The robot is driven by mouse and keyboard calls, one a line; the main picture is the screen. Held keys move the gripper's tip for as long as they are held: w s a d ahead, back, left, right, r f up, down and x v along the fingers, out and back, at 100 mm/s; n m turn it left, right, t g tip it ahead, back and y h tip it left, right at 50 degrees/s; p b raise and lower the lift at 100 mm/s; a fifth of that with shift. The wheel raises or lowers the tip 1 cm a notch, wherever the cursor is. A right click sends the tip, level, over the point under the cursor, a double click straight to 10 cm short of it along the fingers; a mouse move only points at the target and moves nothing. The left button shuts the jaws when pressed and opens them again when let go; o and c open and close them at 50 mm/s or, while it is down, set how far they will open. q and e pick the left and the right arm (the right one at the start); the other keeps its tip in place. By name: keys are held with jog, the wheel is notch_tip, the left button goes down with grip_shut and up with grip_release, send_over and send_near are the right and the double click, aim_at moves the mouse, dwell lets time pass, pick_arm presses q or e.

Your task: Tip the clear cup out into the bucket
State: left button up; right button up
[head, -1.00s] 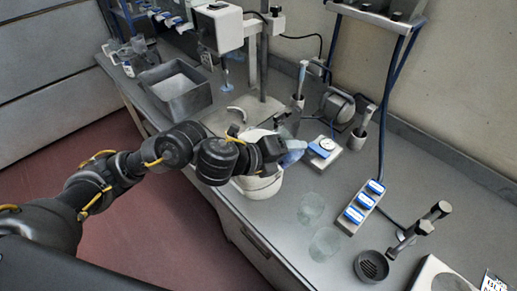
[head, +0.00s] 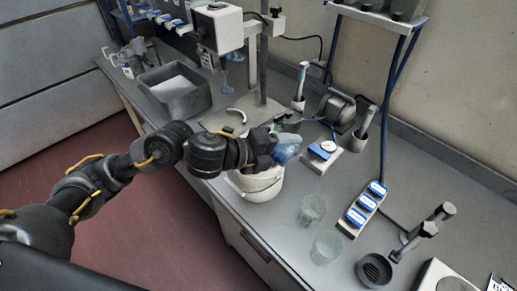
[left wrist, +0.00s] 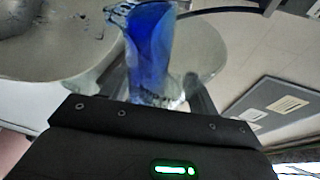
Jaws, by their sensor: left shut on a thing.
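My left gripper (head: 274,144) is shut on a clear cup (head: 288,150) that holds something blue, just above the white bucket (head: 262,188). In the head view the cup looks tilted at the bucket's far right rim. In the left wrist view the clear cup (left wrist: 150,50) is between the fingers, with deep blue inside reaching towards its far end. I cannot tell whether any blue has fallen into the bucket, since my arm hides much of its opening. My right gripper is not in view.
Two empty-looking clear cups (head: 312,208) (head: 326,247) stand on the counter right of the bucket. A blue-topped device (head: 322,150), a power strip (head: 362,208) and a round black holder (head: 374,270) are further right. A grey bin (head: 176,92) stands behind left.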

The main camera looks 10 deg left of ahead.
aim_at(279, 128)
pick_arm(q)
jog(key=shift+w+a+r, duration=0.1)
jog(key=shift+w+a, duration=0.05)
jog(key=shift+a, duration=0.1)
jog(key=shift+w+a+f+n+g+h+b, duration=0.2)
jog(key=shift+f+n+h+b, duration=0.1)
jog(key=shift+n+h+b, duration=0.3)
jog(key=shift+w+a+f+n+g+h+b, duration=0.1)
jog(key=shift+a+f+n+h+b, duration=0.25)
jog(key=shift+n, duration=0.35)
dwell(1.4)
jog(key=shift+w+a+r+n+h+p, duration=0.15)
jog(key=shift+a+r+n+h, duration=0.05)
jog(key=shift+r+n+h, duration=0.25)
jog(key=shift+w+a+r+n+h+p, duration=0.15)
jog(key=shift+r+n+h, duration=0.15)
jog(key=shift+n, duration=0.25)
dwell(0.8)
